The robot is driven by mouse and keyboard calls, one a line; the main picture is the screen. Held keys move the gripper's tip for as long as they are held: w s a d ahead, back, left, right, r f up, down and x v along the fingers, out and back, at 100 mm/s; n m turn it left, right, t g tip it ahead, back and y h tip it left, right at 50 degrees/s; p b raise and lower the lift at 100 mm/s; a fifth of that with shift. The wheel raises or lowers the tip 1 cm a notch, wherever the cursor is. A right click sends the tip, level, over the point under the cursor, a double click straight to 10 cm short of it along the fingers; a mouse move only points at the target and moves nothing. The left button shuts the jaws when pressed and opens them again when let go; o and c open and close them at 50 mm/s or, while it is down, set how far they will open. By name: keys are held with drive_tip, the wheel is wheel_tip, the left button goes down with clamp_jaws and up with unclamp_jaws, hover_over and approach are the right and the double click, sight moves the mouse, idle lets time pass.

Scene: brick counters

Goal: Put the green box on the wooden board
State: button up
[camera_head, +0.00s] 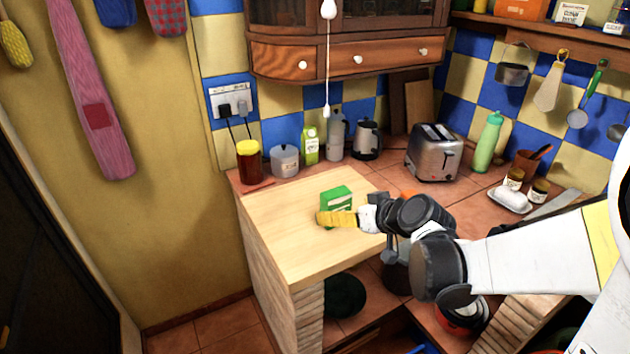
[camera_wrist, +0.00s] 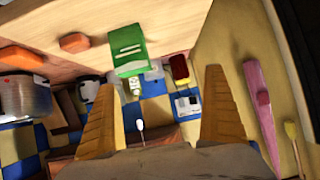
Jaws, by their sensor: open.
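The green box (camera_head: 337,198) stands on the pale wooden board (camera_head: 282,238), toward its back right part. My gripper (camera_head: 322,218), with yellow fingers, is just in front of the box in the head view and hides its lower part. In the upside-down wrist view, the green box (camera_wrist: 130,50) appears beyond the fingers, nearer the left finger, resting against the board surface (camera_wrist: 175,20). My gripper (camera_wrist: 163,95) is open there, its two fingers wide apart with nothing held between them. I cannot tell the exact gap between fingers and box.
A red jar with yellow lid (camera_head: 248,162), a grey canister (camera_head: 284,161), a green-white carton (camera_head: 311,146) and a kettle (camera_head: 367,139) stand behind the board. A toaster (camera_head: 434,152) and green bottle (camera_head: 488,142) stand back right. The board's left and front are clear.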

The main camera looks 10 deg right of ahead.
sight(341, 198)
drive_tip(key=w+d+f, duration=0.1)
drive_tip(key=w+f, duration=0.1)
drive_tip(key=w, duration=0.1)
drive_tip(key=w+d+f+t+b, duration=0.1)
drive_tip(key=w+f, duration=0.1)
drive_tip(key=w, duration=0.2)
drive_tip(key=w+f+t, duration=0.1)
drive_tip(key=w+f, duration=0.1)
drive_tip(key=w, duration=0.1)
drive_tip(key=shift+w+d+f+n, duration=0.1)
drive_tip(key=shift+w+d+n, duration=0.2)
drive_tip(key=shift+w+d, duration=0.1)
drive_tip(key=x, duration=0.1)
drive_tip(key=b+x, duration=0.1)
drive_tip(key=x, duration=0.1)
drive_tip(key=b+x, duration=0.1)
drive_tip(key=x, duration=0.1)
drive_tip(key=shift+w+d, duration=0.25)
drive_tip(key=shift+c, duration=1)
drive_tip(key=c, duration=1.2)
drive_tip(key=shift+o, duration=0.2)
